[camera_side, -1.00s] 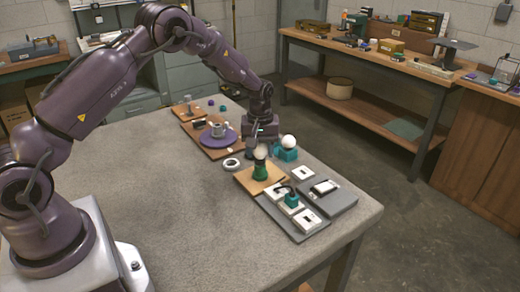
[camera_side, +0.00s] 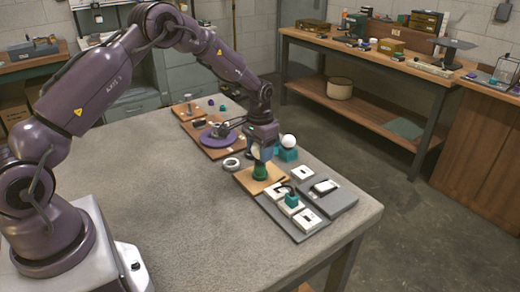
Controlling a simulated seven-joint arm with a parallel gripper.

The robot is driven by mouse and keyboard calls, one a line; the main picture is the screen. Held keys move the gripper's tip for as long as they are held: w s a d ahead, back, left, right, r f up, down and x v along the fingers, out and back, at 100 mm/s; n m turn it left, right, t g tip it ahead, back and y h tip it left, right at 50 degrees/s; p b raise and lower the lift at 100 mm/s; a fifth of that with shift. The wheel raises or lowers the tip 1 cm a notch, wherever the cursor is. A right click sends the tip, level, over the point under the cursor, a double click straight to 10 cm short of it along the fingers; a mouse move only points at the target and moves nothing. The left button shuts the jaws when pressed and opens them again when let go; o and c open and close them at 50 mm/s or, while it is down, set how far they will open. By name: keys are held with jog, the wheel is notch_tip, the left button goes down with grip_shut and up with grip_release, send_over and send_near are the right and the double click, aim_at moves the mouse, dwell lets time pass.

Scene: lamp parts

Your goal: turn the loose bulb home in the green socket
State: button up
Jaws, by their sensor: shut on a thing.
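The green socket (camera_side: 260,173) stands upright on a light wooden board (camera_side: 243,183) near the table's right side. My gripper (camera_side: 261,155) is right above it, pointing down and shut on the loose bulb. The bulb is mostly hidden by the fingers, so I cannot tell how deep it sits in the socket. A second white round bulb (camera_side: 289,141) rests in a teal block (camera_side: 287,154) just behind and to the right of my gripper.
A white ring (camera_side: 231,164) and a purple saucer (camera_side: 213,146) lie to the left. The table's left middle is clear.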

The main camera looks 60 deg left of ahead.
jog(key=m, duration=0.3)
jog(key=shift+m, duration=0.3)
jog(key=o, duration=0.9)
